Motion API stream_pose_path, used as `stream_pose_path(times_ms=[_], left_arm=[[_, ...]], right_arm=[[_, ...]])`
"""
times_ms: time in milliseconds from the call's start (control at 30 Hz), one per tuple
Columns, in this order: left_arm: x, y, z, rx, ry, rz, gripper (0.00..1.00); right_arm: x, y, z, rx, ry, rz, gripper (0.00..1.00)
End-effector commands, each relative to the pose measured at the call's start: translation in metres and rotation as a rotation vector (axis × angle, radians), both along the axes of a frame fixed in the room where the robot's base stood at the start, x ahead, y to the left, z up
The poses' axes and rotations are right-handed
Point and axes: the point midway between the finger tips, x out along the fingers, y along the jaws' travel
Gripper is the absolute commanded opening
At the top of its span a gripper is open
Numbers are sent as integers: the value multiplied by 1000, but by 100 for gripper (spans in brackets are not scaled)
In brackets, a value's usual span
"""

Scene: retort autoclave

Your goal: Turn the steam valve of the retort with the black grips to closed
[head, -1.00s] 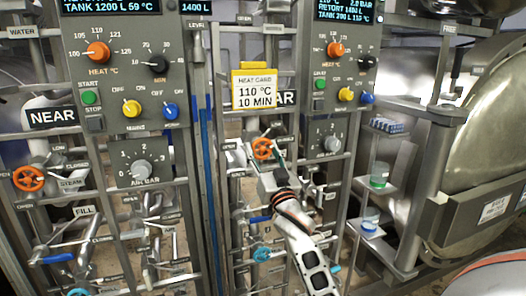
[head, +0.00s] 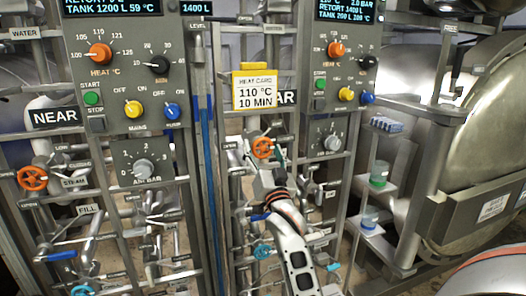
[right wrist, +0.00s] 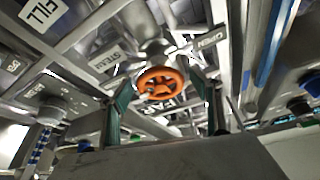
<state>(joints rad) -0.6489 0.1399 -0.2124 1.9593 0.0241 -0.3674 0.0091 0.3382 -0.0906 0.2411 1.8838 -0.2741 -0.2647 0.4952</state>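An orange steam handwheel (head: 263,148) sits on the right-hand panel, whose sign is partly covered and reads AR. In the right wrist view the same orange wheel (right wrist: 160,82) is ahead, with STEAM and OPEN labels around it. My right gripper (head: 272,163) is just below and in front of this wheel. In the right wrist view its two fingers (right wrist: 163,90) are spread, one on each side of the wheel, with gaps visible. A second orange wheel (head: 32,178) is on the NEAR panel at left. No black grips can be made out. My left gripper is out of view.
A yellow-edged heat card (head: 255,88) hangs above the right gripper. Blue-handled valves (head: 262,251) and pipes crowd the space below. Shelves with a green-based jar (head: 379,174) and a blue rack (head: 386,124) stand right of my arm. A large metal vessel (head: 485,130) fills the far right.

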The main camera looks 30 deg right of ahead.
Motion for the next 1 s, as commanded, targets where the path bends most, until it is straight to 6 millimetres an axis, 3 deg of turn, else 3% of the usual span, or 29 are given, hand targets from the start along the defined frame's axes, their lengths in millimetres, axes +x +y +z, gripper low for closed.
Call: stream_pose_path(times_ms=[267,700,1000], left_arm=[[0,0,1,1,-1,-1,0],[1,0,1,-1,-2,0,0],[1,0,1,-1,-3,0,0]], right_arm=[[-8,3,-4,-1,1,0,64],[-61,23,-26,0,1,0,64],[-66,24,-28,-1,0,0,64]])
